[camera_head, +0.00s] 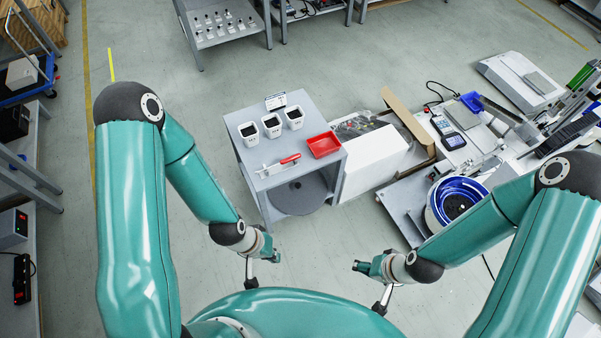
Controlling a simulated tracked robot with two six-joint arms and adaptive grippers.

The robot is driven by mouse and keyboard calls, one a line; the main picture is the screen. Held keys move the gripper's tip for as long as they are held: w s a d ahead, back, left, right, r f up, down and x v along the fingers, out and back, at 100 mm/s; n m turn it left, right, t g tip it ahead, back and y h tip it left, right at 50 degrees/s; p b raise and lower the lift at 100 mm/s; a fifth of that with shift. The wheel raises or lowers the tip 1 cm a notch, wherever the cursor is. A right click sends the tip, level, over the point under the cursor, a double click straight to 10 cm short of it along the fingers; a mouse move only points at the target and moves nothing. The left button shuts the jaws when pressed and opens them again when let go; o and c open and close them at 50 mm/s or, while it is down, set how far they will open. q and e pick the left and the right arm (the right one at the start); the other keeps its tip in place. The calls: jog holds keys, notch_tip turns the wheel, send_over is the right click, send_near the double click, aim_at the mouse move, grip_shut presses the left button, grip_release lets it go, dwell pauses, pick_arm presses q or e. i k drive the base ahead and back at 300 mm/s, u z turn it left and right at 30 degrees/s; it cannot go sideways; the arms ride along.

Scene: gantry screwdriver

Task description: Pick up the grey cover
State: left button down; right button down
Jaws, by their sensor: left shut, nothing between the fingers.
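No part is clearly marked as the grey cover. A flat grey plate (543,83) lies on a white machine at the far right, and I cannot tell whether it is the cover. My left gripper (269,252) is shut and empty above the floor, in front of the small grey table and apart from it. My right gripper (366,267) hangs above the floor to its right, near the white machine base. Its fingers are too small to tell open from shut.
The small grey table (243,120) carries several white cups with dark contents, a red tray (324,145) and a red-handled tool (281,163). A white box (371,160) stands beside it. A blue round feeder (457,203) is at the right. The floor left of the table is clear.

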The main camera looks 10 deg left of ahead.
aim_at(302, 195)
jog(key=u, duration=0.25)
jog(key=i, duration=1.2)
jog(key=u, duration=0.6)
